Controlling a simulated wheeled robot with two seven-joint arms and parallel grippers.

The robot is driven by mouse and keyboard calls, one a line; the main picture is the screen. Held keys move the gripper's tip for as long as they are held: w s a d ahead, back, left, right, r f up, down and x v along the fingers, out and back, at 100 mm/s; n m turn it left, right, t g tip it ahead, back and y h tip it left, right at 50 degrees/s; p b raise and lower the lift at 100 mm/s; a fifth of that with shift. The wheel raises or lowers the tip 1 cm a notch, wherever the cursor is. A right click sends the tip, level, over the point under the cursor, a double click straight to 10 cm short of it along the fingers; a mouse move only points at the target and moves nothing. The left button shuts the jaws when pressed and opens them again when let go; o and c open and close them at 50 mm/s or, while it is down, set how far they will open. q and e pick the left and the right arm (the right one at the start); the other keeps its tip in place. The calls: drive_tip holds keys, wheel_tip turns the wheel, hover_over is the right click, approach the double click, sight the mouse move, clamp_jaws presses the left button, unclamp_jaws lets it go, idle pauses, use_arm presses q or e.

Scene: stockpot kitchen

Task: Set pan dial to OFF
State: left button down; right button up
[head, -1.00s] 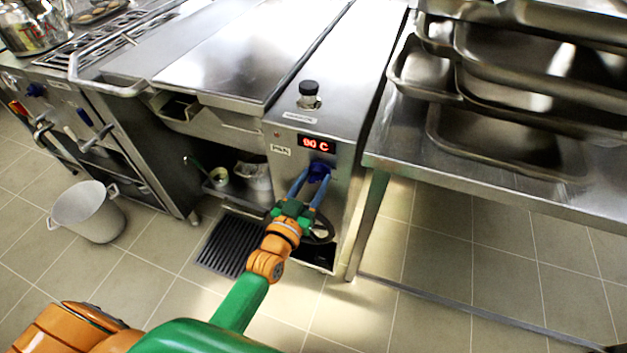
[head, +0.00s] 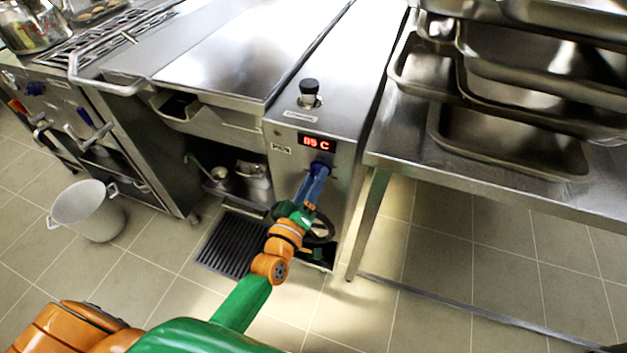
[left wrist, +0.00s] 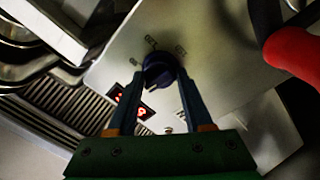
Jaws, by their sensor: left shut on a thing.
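The pan dial (left wrist: 158,72) is a dark blue knob on the steel front panel, under the red display (head: 317,143), which reads about 89 C. The display also shows in the left wrist view (left wrist: 130,103), partly hidden behind a finger. My left gripper (head: 318,172) is shut on the dial, with its blue fingers on either side of it, as the left wrist view (left wrist: 156,80) shows. In the head view the fingers hide much of the dial. My right gripper is not in view.
A black knob (head: 309,88) stands on the top of the unit. A steel table (head: 470,180) with stacked pans is at the right. Below are a handwheel (head: 322,228) and a floor grate (head: 230,245). A grey pot (head: 88,212) stands on the floor at the left.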

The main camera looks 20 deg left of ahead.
use_arm(q)
drive_tip(key=shift+n, duration=0.6)
drive_tip(key=shift+c, duration=1.6)
unclamp_jaws()
drive_tip(key=shift+d, duration=0.1)
drive_tip(key=s, duration=0.7)
drive_tip(key=shift+a+f, duration=0.25)
